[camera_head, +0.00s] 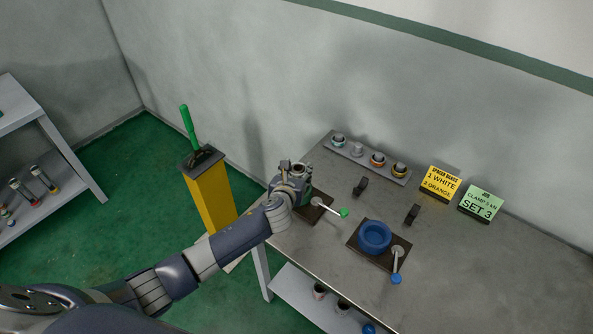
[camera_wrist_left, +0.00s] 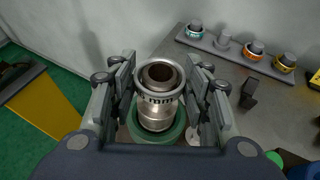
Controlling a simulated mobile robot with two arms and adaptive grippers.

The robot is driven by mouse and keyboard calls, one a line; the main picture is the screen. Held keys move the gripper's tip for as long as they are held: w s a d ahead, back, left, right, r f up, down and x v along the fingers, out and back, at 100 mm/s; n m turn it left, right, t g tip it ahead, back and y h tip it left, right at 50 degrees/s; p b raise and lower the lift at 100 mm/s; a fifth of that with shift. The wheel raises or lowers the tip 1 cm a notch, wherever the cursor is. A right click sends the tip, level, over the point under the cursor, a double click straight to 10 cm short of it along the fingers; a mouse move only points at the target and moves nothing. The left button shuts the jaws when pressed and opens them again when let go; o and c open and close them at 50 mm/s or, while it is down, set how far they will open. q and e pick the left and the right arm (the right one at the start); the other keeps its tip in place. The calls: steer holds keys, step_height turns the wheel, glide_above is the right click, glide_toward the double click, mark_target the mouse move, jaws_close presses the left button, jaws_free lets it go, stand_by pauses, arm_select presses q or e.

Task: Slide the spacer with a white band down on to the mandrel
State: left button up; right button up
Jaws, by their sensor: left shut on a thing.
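My left gripper (camera_head: 294,172) is over the near-left end of the bench. My right gripper is not in view.
A grey rack (camera_head: 367,160) at the back holds several posts; one is bare, others carry teal- or orange-banded rings. A blue vise (camera_head: 374,238) stands to the right. Two black stands (camera_head: 412,214), a yellow sign (camera_head: 440,184) and a green sign (camera_head: 480,205) are near. A yellow pillar (camera_head: 211,200) stands left.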

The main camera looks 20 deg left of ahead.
arm_select(q)
steer(key=shift+f+b, duration=1)
steer(key=shift+f, duration=0.5)
steer(key=o, duration=1.1)
steer(key=shift+c, duration=0.2)
steer(key=v, duration=1.2)
steer(key=shift+f, duration=0.1)
